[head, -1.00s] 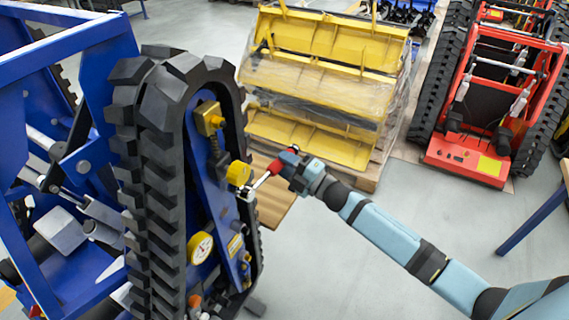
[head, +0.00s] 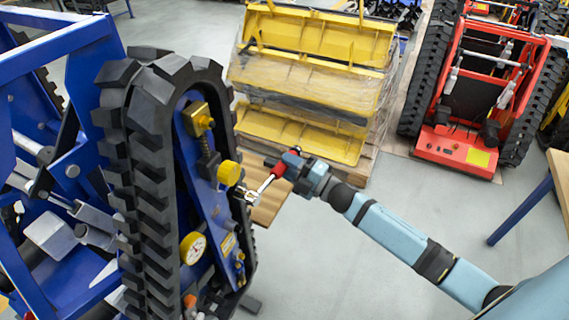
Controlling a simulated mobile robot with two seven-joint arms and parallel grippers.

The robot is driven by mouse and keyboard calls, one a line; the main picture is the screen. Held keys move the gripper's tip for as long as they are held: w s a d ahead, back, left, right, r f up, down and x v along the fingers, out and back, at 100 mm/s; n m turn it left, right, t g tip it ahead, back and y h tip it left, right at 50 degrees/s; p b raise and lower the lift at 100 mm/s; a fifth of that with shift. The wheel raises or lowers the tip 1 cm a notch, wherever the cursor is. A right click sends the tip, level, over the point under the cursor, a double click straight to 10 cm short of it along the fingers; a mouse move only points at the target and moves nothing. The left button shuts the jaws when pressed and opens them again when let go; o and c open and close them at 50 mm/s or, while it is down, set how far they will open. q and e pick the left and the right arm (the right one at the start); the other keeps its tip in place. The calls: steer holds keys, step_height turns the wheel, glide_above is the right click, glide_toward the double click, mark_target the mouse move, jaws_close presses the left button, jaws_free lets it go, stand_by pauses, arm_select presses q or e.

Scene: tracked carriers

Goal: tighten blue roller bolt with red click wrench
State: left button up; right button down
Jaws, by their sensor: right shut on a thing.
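The blue tracked carrier (head: 65,50) stands at the left, with its black track (head: 140,170) around a blue side frame. On that frame are yellow rollers or caps (head: 229,173) and a round gauge (head: 193,248). My right gripper (head: 288,164) is shut on the red-handled click wrench (head: 279,169). The wrench's metal shaft and head point down-left toward the side frame, just below the yellow cap. The head is close to a small metal part there; I cannot tell whether it touches. Which bolt is the blue roller's is too small to tell. My left gripper is not in view.
A pallet with wrapped yellow metal parts (head: 310,75) stands behind. A red tracked carrier (head: 470,110) is at the back right. A table with a blue leg (head: 520,212) is at the right edge. The grey floor (head: 340,270) in front is clear.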

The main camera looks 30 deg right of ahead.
steer(key=v, duration=0.3)
steer(key=shift+s+d+r, duration=0.35)
steer(key=shift+r, duration=0.05)
stand_by(0.4)
